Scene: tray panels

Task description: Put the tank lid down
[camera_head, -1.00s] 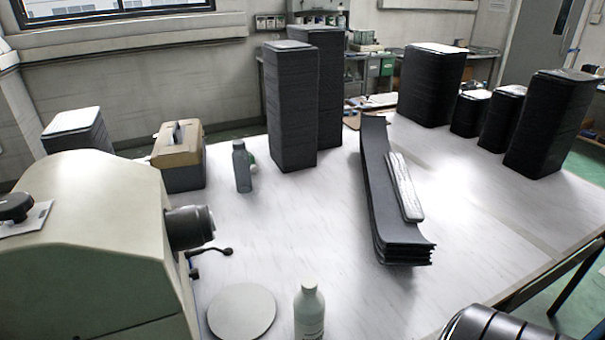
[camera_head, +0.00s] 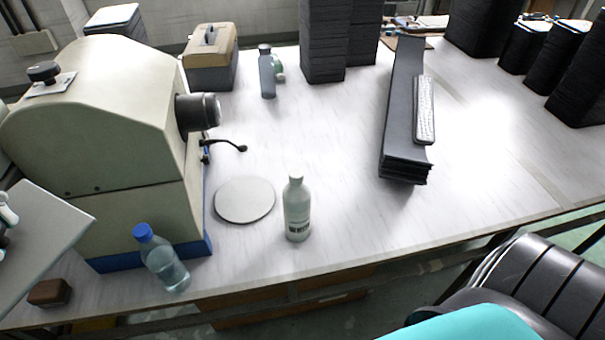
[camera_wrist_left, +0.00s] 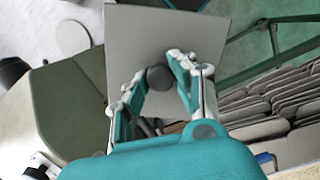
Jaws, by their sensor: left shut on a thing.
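The tank lid is a flat grey panel (camera_wrist_left: 142,30) with a round dark knob (camera_wrist_left: 160,78). My left gripper (camera_wrist_left: 156,70) is shut on the knob in the left wrist view. In the head view, the lid (camera_head: 45,240) shows at the left edge, held up in front of the cream machine. Only a little of the left gripper (camera_head: 6,215) shows there. The lid appears tilted in that view. My right gripper is out of the picture. I cannot make out the tank.
A cream machine (camera_head: 110,110) stands at the table's left. A blue-capped bottle (camera_head: 165,265), a round grey disc (camera_head: 245,199) and a white bottle (camera_head: 297,212) are near the front edge. Dark stacked panels (camera_head: 403,110) lie right of centre. The white tabletop (camera_head: 325,130) between is clear.

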